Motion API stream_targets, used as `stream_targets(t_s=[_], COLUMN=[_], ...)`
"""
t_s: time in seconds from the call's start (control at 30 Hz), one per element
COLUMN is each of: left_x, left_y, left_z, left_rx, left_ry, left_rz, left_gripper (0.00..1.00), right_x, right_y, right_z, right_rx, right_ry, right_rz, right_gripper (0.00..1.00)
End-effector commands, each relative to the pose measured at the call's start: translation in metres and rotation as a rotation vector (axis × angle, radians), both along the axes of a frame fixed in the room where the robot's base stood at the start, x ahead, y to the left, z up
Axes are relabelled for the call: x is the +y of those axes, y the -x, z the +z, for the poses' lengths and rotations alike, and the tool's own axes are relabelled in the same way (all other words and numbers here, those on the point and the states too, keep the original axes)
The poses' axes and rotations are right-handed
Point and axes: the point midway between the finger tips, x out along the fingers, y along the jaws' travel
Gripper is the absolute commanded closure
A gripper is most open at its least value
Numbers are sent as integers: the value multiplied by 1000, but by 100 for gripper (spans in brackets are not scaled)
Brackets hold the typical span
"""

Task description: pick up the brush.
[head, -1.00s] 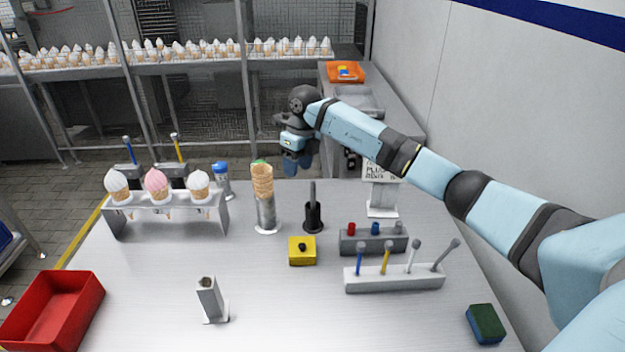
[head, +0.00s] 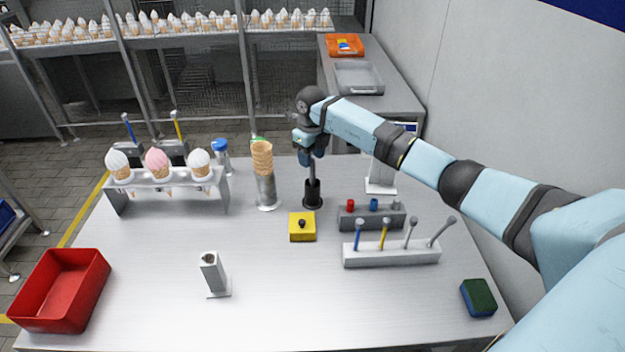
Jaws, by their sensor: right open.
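The brush appears to be the upright item with a thin grey handle (head: 312,172) in a black cylindrical holder (head: 313,196), behind the yellow block. Its lower end is hidden inside the holder. My right gripper (head: 311,162) points down at the top of the handle, with its dark blue fingers open. The handle's tip is hidden by the fingers, and I cannot tell whether they touch it. My left gripper is not in view.
A stack of cones (head: 263,172) stands just left of the holder. A yellow block (head: 302,228), a grey rack (head: 371,219) and a white rack of tools (head: 391,254) are in front. A red bin (head: 60,290) is at left. The front middle is mostly clear.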

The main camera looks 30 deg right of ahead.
Motion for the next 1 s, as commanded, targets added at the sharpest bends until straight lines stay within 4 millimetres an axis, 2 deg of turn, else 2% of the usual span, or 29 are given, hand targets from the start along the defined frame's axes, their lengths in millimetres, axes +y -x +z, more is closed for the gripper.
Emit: stream_targets(t_s=[0.1, 0.2, 0.43, 0.63, 1.0], left_x=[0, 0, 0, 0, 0], left_y=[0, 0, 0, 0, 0], left_z=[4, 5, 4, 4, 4], left_rx=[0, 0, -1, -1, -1], left_ry=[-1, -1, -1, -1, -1], left_rz=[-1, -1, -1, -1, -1], left_gripper=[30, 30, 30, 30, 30], right_x=[-2, -3, -3, -3, -3], right_y=[1, 1, 0, 0, 0], right_z=[-19, -31, -33, -33, -31], right_rx=[4, 3, 0, 1, 0], right_ry=[-2, 0, 0, 0, 0], right_rz=[0, 0, 1, 0, 0], right_gripper=[52, 52, 52, 98, 100])
